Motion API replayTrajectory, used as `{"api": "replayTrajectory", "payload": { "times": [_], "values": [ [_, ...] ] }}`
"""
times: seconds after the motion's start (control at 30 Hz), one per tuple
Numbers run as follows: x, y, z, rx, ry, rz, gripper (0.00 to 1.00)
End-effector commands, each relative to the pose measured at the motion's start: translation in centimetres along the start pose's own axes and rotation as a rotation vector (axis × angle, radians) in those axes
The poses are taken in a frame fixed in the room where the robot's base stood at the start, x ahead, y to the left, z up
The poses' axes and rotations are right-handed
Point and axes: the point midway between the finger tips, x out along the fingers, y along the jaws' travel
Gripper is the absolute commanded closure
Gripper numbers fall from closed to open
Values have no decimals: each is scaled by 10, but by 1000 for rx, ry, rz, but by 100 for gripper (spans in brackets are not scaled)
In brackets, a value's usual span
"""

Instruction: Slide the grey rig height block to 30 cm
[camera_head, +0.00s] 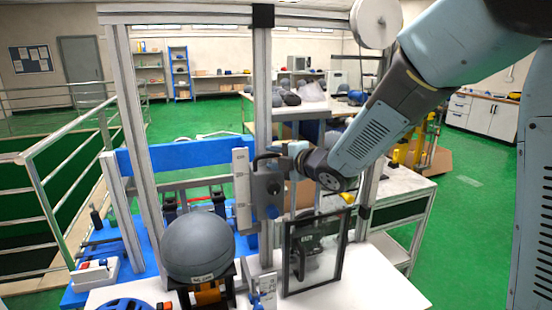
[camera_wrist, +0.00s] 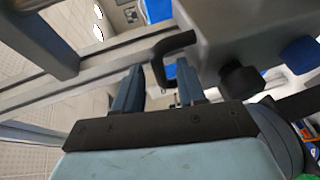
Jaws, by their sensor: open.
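The grey rig height block (camera_head: 266,188) sits on the upright metal post of the drop rig, beside a white scale strip (camera_head: 241,175) whose numbers are too small to read. A black loop handle (camera_wrist: 160,58) sticks out from the block (camera_wrist: 235,30). My gripper (camera_head: 284,150) reaches in from the right at the handle's height. In the wrist view, my gripper (camera_wrist: 158,72) is open, with part of the handle showing between its two fingers. I cannot tell whether either finger touches it.
A grey headform ball (camera_head: 198,246) stands below and left of the block. A dark-framed clear panel (camera_head: 315,252) stands right of the post. The rig's crossbar (camera_head: 200,14) runs overhead, and a white wheel (camera_head: 376,22) hangs near my arm.

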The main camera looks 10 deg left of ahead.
Motion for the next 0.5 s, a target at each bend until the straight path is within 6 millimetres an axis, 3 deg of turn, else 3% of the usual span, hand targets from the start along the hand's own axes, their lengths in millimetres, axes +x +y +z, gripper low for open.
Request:
{"api": "replayTrajectory", "payload": {
  "times": [0.37,0.5],
  "values": [
    [5,0,0,0,0,0,60],
    [4,0,0,0,-1,0,72]
  ]
}}
